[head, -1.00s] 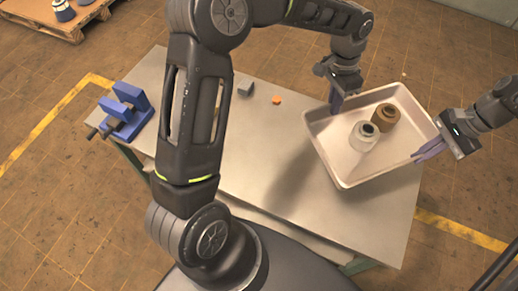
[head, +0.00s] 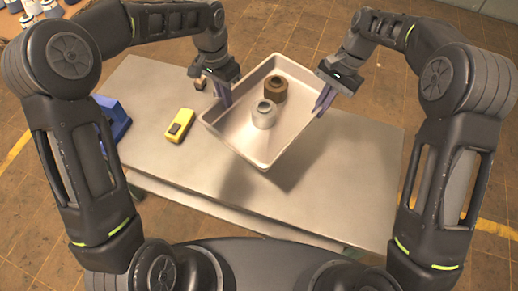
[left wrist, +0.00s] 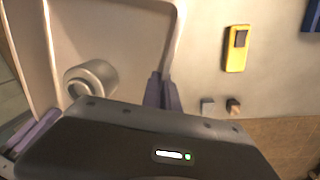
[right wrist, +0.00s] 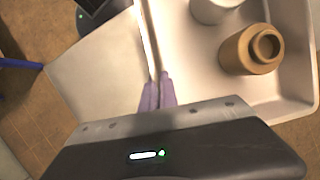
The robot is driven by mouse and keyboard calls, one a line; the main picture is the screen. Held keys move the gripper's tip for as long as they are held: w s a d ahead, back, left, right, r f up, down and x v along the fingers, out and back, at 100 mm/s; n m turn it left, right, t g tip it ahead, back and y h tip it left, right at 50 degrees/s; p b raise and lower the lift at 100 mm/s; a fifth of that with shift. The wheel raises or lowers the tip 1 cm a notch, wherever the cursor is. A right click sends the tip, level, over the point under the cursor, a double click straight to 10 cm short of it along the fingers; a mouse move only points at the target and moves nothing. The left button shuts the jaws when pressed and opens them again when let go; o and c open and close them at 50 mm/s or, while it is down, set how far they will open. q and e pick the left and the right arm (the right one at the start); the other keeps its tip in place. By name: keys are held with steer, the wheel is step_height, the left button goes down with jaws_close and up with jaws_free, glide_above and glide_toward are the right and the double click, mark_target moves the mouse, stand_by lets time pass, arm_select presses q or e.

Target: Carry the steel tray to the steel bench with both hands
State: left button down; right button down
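The steel tray (head: 262,160) is a shallow pale tray with raised walls. In the head view it is above the middle of the steel bench (head: 340,190), with a shadow on the bench top below. A silvery-white flanged part (head: 264,115) and a brown one (head: 275,91) stand inside it. My left gripper (head: 224,96) is shut on the tray's left rim; its fingers also show in the left wrist view (left wrist: 161,90). My right gripper (head: 322,101) is shut on the right rim; its fingers also show in the right wrist view (right wrist: 159,92).
A yellow device (head: 180,125) lies on the bench left of the tray. A blue vise (head: 114,122) at the bench's left end is partly hidden by my left arm. Small blocks (left wrist: 233,105) lie near the bench's far edge. The bench's right part is clear.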

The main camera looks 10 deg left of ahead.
arm_select(q)
steer(key=shift+r, duration=0.1)
arm_select(e)
steer(key=shift+r, duration=0.1)
stand_by(0.3)
